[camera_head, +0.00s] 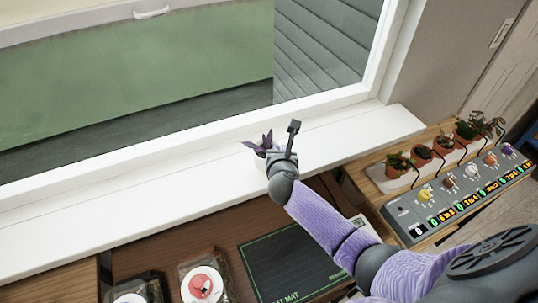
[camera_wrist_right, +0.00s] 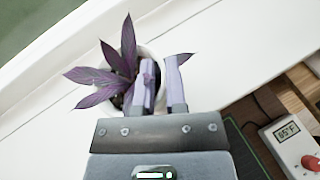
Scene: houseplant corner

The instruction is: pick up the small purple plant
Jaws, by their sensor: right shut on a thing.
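The small purple plant (camera_head: 265,144) is in a white pot (camera_head: 260,161) on the white window sill (camera_head: 350,146). In the right wrist view, the purple leaves (camera_wrist_right: 117,65) spread to the left and above the fingers, and the pot's rim (camera_wrist_right: 150,52) shows behind them. My right gripper (camera_head: 277,155) is at the pot, seen from above. In the right wrist view its two fingers (camera_wrist_right: 158,82) reach over the pot with a narrow gap, shut on the plant's pot; the exact contact is partly hidden. My left gripper is not in view.
A row of small potted plants (camera_head: 422,154) stands at the right behind a grey control panel (camera_head: 455,200). A dark mat (camera_head: 290,264) and bags with round labels (camera_head: 203,280) lie on the brown table below. The sill is clear to the left.

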